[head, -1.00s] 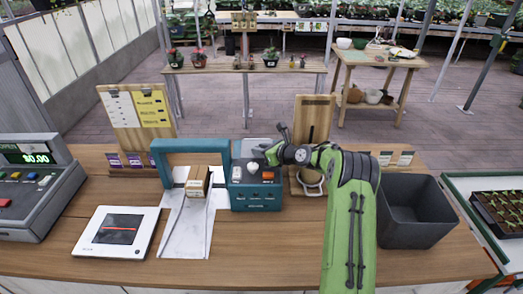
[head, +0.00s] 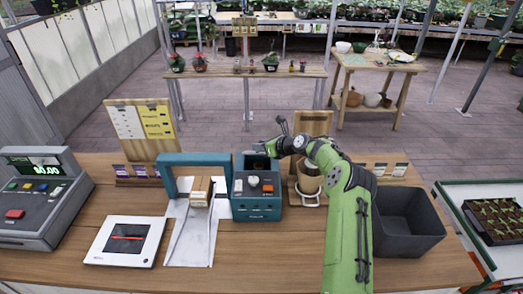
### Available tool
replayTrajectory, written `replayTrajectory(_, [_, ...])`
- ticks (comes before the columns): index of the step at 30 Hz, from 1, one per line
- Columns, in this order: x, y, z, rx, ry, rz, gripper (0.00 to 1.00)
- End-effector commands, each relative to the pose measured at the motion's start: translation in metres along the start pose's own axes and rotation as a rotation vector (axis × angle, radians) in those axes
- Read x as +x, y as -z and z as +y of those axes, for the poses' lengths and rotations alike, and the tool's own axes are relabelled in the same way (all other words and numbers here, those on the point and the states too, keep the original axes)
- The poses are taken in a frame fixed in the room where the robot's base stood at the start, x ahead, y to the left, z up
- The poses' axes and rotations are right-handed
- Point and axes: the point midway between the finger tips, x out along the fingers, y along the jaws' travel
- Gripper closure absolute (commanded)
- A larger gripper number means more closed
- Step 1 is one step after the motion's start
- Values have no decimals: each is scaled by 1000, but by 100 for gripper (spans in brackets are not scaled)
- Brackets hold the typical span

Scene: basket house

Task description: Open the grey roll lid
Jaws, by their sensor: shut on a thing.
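The teal label printer (head: 257,206) stands on the wooden counter, right of the teal arch. Its top has a white knob and an orange button. Behind them the roll bay (head: 259,163) shows dark and uncovered. The grey roll lid (head: 258,148) appears tilted up at the back of the bay; only a small part shows. My gripper (head: 268,148) is at the lid's upper edge, shut on it. My fingers are small and partly hidden, so the exact grip is unclear.
A wooden board (head: 313,124) and a brown pot (head: 309,178) stand close right of the printer, beside my arm. A dark grey bin (head: 408,240) is further right. A small box (head: 201,191) lies under the teal arch (head: 210,160) at left.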

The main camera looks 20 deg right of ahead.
Motion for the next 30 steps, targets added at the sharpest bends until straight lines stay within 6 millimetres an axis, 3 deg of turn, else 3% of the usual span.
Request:
replayTrajectory(3, [1, -16, -10, -1, 10, -14, 100])
replayTrajectory(9, [6, -26, -18, 0, 9, -12, 100])
replayTrajectory(30, [13, -37, -31, -3, 14, -10, 100])
